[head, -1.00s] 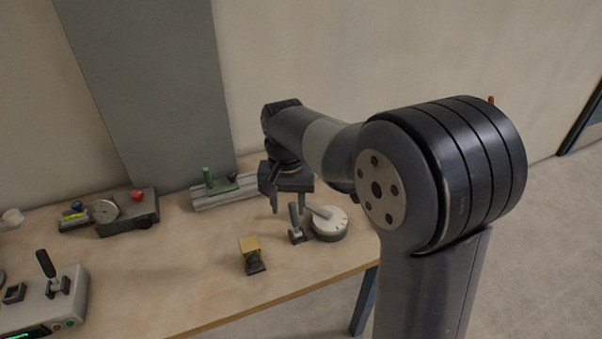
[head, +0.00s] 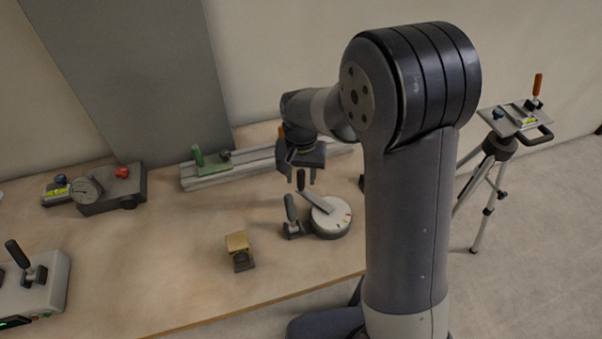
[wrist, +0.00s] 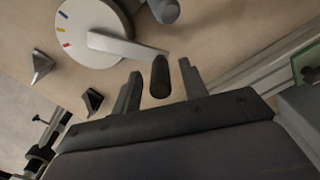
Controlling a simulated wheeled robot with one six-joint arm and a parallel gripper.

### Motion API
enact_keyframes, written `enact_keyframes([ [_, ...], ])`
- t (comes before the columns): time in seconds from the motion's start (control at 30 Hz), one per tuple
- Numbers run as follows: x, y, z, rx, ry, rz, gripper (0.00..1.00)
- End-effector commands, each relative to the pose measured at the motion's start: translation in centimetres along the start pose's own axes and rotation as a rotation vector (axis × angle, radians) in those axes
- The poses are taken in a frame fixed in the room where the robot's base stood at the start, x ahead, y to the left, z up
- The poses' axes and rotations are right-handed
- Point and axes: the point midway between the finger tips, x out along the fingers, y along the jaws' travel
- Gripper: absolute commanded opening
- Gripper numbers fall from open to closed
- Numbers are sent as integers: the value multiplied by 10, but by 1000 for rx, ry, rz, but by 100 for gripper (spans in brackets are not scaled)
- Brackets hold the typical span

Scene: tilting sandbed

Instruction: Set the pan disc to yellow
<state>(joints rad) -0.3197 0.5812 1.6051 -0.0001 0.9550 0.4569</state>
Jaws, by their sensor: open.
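The pan disc (head: 333,224) is a white round dial on the bench. In the wrist view the disc (wrist: 103,15) shows blue, yellow and red marks along its left edge. A grey bar (head: 316,203) runs across it and out past its rim, toward a dark upright handle (wrist: 160,77). My gripper (head: 305,181) is open over the handle end of the bar. In the wrist view the handle appears between the two fingers of my gripper (wrist: 160,84), with gaps on both sides. I cannot tell how deep it sits between them.
A dark-handled lever (head: 291,212) stands just left of the disc. A yellow-topped block (head: 238,246) lies front left. A rail with a green clamp (head: 210,165) is behind. A gauge box (head: 112,190) is at left. A tripod (head: 497,147) stands off the bench at right.

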Motion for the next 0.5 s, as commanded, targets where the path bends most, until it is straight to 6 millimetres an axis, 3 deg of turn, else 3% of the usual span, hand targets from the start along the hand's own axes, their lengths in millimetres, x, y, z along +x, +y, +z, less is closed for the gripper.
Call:
enact_keyframes([
  [0.1,0,0,0,0,0,0,41],
  [0.5,0,0,0,0,0,0,9],
])
